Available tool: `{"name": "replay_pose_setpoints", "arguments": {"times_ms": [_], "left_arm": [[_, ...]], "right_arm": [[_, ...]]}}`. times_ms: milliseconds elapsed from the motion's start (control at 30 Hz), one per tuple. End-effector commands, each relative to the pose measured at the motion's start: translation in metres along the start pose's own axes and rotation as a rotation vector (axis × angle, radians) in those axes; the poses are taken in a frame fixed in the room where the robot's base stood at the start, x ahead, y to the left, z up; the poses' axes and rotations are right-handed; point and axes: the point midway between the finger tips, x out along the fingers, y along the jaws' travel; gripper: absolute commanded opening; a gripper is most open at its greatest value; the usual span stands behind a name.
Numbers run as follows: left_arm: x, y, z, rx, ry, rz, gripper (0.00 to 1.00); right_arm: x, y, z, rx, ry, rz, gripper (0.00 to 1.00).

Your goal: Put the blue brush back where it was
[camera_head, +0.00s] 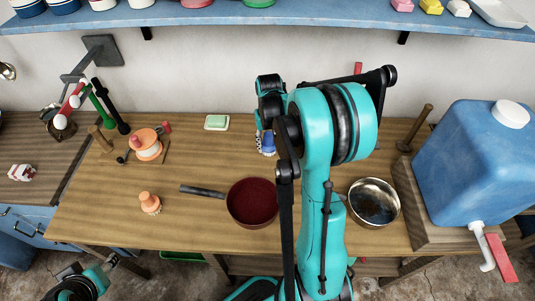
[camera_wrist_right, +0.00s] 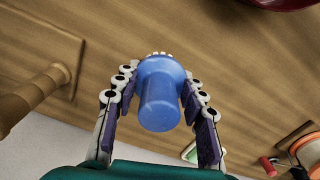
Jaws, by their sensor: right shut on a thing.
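The blue brush (camera_wrist_right: 160,95) is between the two fingers of my right gripper (camera_wrist_right: 161,80) in the right wrist view. The fingers are shut on its rounded blue body, and a strip of white bristles shows at its far end, towards the wooden top. In the head view the brush (camera_head: 266,145) shows as a small blue shape left of my right arm, near the back of the table. My right arm hides much of the gripper there. I cannot tell whether the bristles touch the table. My left arm shows only at the lower left; its gripper is not seen.
A dark red pan (camera_head: 252,203) lies in front of the brush. A green-and-white soap or sponge (camera_head: 216,122) lies to its left. A metal bowl (camera_head: 374,202), a wooden post (camera_head: 415,128) and a blue water container (camera_head: 474,160) stand right. A blue shelf (camera_head: 330,20) overhangs the back.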

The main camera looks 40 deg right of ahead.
Motion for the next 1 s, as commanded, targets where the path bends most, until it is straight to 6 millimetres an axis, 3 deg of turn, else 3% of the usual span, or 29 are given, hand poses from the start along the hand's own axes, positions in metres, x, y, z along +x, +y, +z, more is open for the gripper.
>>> {"name": "replay_pose_setpoints", "arguments": {"times_ms": [167,400,800,833,900,1000], "left_arm": [[0.004,0.000,0.003,0.000,0.000,0.000,0.47],[0.019,0.000,0.014,0.000,0.000,0.000,0.47],[0.021,0.000,0.015,0.000,0.000,0.000,0.47],[0.020,0.000,0.014,0.000,0.000,0.000,0.47],[0.020,0.000,0.014,0.000,0.000,0.000,0.47],[0.020,0.000,0.014,0.000,0.000,0.000,0.47]], "right_arm": [[0.009,-0.004,-0.006,0.000,0.000,0.000,0.07],[0.044,-0.004,-0.005,0.000,0.000,0.000,0.07],[0.048,-0.004,-0.005,0.000,0.000,0.000,0.07],[0.047,-0.004,-0.005,0.000,0.000,0.000,0.48],[0.046,-0.004,-0.005,0.000,0.000,0.000,0.61],[0.046,-0.004,-0.005,0.000,0.000,0.000,0.61]]}}
